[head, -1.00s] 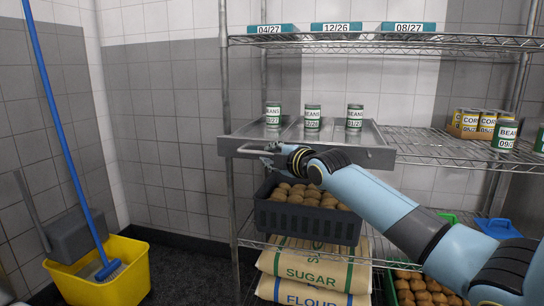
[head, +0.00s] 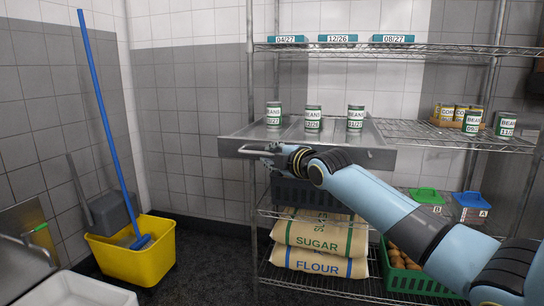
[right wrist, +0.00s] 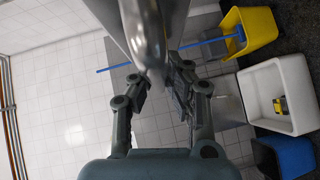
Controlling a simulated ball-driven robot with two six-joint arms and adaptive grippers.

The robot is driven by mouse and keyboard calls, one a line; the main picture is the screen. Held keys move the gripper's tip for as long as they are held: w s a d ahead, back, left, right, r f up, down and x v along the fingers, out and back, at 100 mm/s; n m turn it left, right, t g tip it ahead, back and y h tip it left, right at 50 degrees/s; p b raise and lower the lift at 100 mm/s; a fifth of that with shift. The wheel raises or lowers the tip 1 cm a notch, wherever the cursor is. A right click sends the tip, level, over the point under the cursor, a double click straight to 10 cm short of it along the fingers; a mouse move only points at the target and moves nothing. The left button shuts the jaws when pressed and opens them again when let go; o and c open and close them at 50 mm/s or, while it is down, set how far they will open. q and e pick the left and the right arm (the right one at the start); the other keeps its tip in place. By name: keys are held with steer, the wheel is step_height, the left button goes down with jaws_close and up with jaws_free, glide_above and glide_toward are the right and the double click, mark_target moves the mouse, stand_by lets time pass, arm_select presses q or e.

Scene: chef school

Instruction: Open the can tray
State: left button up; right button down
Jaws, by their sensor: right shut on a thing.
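The can tray (head: 380,157) is a grey metal drawer at the middle level of the wire rack. It stands well out past the rack's front, level. Three green-and-white bean cans stand upright in it: left (head: 273,114), middle (head: 313,119) and right (head: 355,119). A bar handle (head: 238,151) runs along its front. My right gripper (head: 268,153) is shut on this handle; its fingers are partly hidden in the head view. In the right wrist view, the fingers (right wrist: 158,82) close around the grey bar (right wrist: 150,45). My left gripper is not in view.
More cans (head: 472,122) stand on the shelf at right. Below are a dark crate (head: 300,193), sugar and flour sacks (head: 318,236) and a green crate (head: 400,278). A yellow mop bucket (head: 135,262) stands at left. A white bin (head: 75,290) is at bottom left.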

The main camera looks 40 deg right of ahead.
steer(key=shift+a+r, duration=0.1)
steer(key=shift+r, duration=0.1)
steer(key=c, duration=1.3)
jaws_free()
steer(key=shift+s, duration=0.1)
steer(key=shift+c, duration=0.2)
steer(key=shift+f, duration=0.1)
steer(key=shift+s, duration=0.2)
steer(key=s+r, duration=0.1)
steer(key=s, duration=1)
steer(key=shift+s+a+r, duration=0.2)
steer(key=shift+a+r, duration=0.1)
steer(key=shift+a, duration=0.1)
